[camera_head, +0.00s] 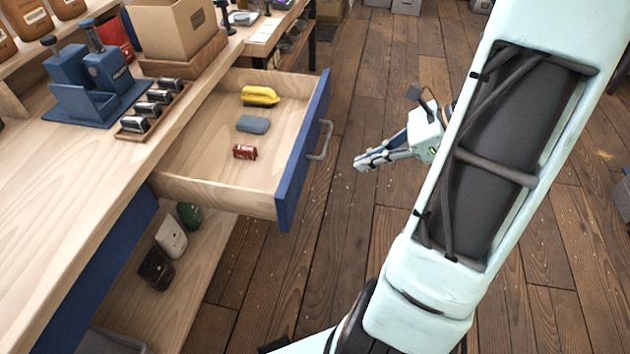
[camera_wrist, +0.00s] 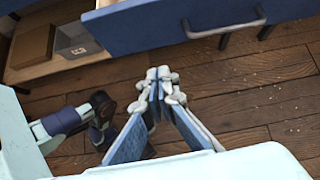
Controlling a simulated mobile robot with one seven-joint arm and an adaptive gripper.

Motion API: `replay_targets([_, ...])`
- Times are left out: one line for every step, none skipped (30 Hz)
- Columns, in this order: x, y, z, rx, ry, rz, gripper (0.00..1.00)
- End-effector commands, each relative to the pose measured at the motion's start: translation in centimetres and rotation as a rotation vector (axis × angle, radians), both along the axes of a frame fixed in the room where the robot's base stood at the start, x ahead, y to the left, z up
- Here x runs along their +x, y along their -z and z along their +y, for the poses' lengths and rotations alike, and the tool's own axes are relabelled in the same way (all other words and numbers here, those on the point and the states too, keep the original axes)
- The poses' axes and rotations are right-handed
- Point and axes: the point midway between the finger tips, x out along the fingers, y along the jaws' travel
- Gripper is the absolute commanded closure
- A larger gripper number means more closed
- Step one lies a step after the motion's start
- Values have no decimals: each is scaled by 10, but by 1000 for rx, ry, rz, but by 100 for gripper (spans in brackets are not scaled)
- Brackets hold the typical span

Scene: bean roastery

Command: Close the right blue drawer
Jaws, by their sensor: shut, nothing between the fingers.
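The blue-fronted drawer (camera_head: 305,150) is pulled well out from the wooden workbench (camera_head: 65,190). Its grey bar handle (camera_head: 321,141) is on the outer face. Inside lie a yellow item (camera_head: 260,96), a grey-blue block (camera_head: 253,124) and a small red can (camera_head: 244,152). My gripper (camera_head: 360,164) is shut and empty, a short way to the right of the handle, apart from it. In the wrist view the shut fingertips (camera_wrist: 158,75) are below the blue drawer front (camera_wrist: 150,27) and its handle (camera_wrist: 225,28), with a gap of floor showing between.
A second blue drawer front (camera_head: 100,275) sits flush in the bench at the left. Bags (camera_head: 171,236) stand on the shelf below. A cardboard box (camera_head: 174,28) and a blue device (camera_head: 90,85) are on the bench top. The wooden floor (camera_head: 300,270) around the open drawer is clear.

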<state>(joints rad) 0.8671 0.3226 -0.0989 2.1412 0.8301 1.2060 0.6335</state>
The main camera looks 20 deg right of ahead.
Motion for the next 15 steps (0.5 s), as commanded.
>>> replay_targets([-1,0,1,23,19,-1,100])
replay_targets([-1,0,2,33,27,-1,100])
replay_targets([-1,1,3,41,31,-2,100])
replay_targets([0,1,5,44,34,-2,100])
replay_targets([1,3,6,46,35,-3,100])
replay_targets([2,5,9,48,34,-3,100])
replay_targets([4,7,11,48,33,-3,100])
replay_targets([5,11,14,47,33,-2,100])
replay_targets([8,16,17,46,32,-1,100])
replay_targets([10,20,21,47,31,0,100])
replay_targets([12,24,25,47,31,0,100])
replay_targets([16,30,30,47,30,0,100])
replay_targets([18,35,34,47,30,0,100])
replay_targets([21,39,38,46,31,0,100])
replay_targets([25,46,44,46,30,0,100])
